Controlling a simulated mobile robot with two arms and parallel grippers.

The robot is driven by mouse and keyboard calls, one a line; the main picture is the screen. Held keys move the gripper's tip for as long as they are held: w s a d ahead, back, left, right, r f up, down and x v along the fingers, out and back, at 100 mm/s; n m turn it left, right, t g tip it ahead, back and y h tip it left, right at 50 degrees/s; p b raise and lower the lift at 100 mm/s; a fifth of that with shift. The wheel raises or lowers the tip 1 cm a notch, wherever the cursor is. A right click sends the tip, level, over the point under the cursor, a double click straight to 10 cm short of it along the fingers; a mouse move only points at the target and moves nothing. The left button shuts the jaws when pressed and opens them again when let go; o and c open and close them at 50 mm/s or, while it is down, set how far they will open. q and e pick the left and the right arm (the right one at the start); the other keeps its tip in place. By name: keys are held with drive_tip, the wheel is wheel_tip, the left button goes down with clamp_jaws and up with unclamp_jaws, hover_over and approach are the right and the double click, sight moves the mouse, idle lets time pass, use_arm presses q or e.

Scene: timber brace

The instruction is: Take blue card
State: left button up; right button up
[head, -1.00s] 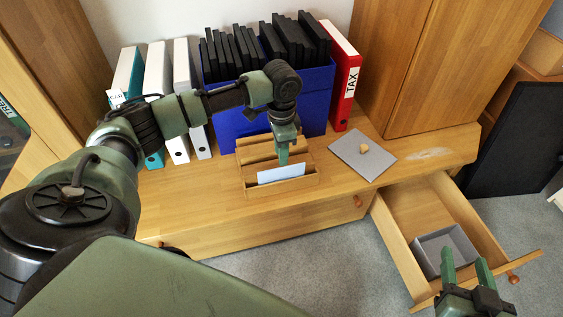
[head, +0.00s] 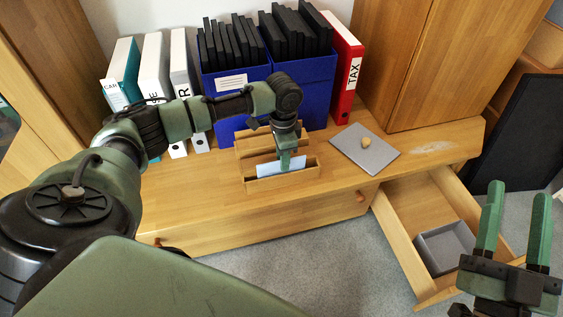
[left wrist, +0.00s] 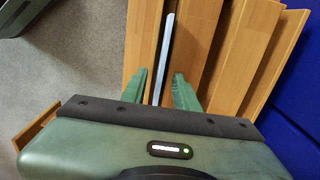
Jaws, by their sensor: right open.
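The pale blue card (head: 267,170) stands upright in the front slot of a wooden letter rack (head: 308,177) on the cabinet top. My left gripper (head: 285,162) is down at the card and hides part of it in the head view. In the left wrist view the card (left wrist: 164,62) shows edge-on between the two fingers of my left gripper (left wrist: 160,90), with a gap on each side, so the gripper is open. My right gripper (head: 515,225) is open and empty at the lower right, in front of the open drawer.
Blue boxes of black folders (head: 305,85), white and teal binders and a red TAX binder (head: 346,75) stand behind the rack. A grey lidded panel with a knob (head: 365,150) lies to its right. The open drawer (head: 400,240) holds a grey box (head: 445,247).

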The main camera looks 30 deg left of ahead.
use_arm(q)
drive_tip(key=shift+f, duration=0.15)
clamp_jaws()
idle(1.4)
